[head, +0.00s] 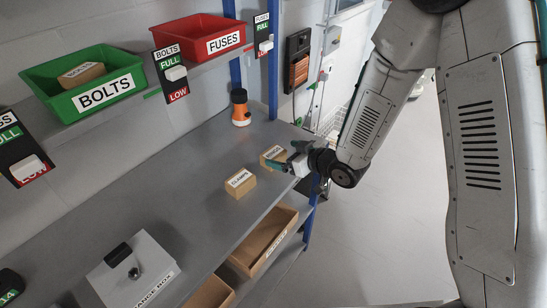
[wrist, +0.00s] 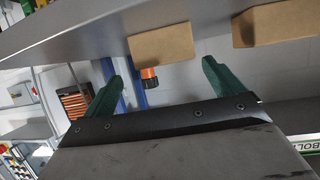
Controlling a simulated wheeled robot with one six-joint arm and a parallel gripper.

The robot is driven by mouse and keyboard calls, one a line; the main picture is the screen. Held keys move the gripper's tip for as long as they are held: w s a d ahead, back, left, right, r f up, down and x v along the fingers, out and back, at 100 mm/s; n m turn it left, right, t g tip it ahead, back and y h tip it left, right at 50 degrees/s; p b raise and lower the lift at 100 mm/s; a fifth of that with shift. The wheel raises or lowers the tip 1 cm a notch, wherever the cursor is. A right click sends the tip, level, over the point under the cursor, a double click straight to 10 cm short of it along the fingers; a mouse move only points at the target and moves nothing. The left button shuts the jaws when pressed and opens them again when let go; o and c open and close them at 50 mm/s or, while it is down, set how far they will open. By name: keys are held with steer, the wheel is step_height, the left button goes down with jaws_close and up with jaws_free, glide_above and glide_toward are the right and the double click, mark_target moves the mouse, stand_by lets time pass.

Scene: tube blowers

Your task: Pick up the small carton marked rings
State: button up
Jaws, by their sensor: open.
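The small tan carton that appears to be marked rings (head: 273,153) sits on the grey bench top near its right edge; its label is partly hard to read. My gripper (head: 279,163) is close beside it at the bench edge, and a teal finger overlaps it in the head view. In the wrist view, which is upside down, my gripper (wrist: 160,78) is open, with its two green fingers apart. A plain carton face (wrist: 160,47), apparently the rings carton, lies ahead between the fingertips. Nothing is held.
A carton marked clamps (head: 240,182) stands just left of the rings carton and shows in the wrist view (wrist: 272,24). An orange and black torch (head: 240,108) stands behind. The green bolts bin (head: 82,102) holds another carton. A grey box (head: 134,272) stands at front left.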

mark_target(275, 153)
steer(key=x, duration=0.6)
steer(key=shift+a+f, duration=0.2)
steer(key=shift+a, duration=0.25)
steer(key=c, duration=1.1)
